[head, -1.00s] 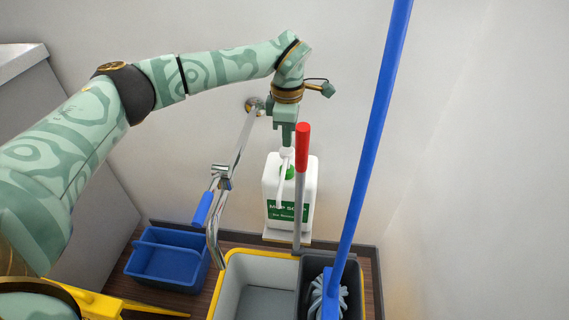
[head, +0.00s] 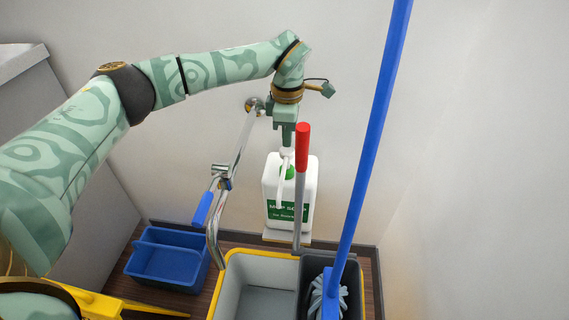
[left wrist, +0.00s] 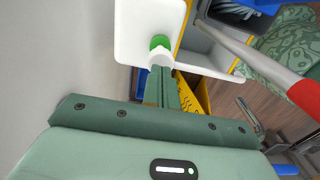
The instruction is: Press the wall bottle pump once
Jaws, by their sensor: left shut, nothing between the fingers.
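The wall bottle (head: 304,190) is a white jug with a green label reading roughly "MOP SOAP", on a small shelf against the wall. Its pump (head: 285,168) has a green collar, a white head and a long white spout pointing down toward the front. My left gripper (head: 287,146) is shut and empty, pointing down right above the pump head. In the left wrist view the shut fingers (left wrist: 164,92) meet or nearly meet the white pump head (left wrist: 160,60); I cannot tell whether they touch. The bottle also shows there (left wrist: 135,35). My right gripper is not in view.
A red-tipped handle (head: 302,145) stands just in front of the bottle. A blue mop pole (head: 370,150) slants up at the right. A chrome faucet pipe (head: 240,145) is left of the bottle. Below are a yellow-rimmed bucket (head: 232,252) and a blue caddy (head: 165,265).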

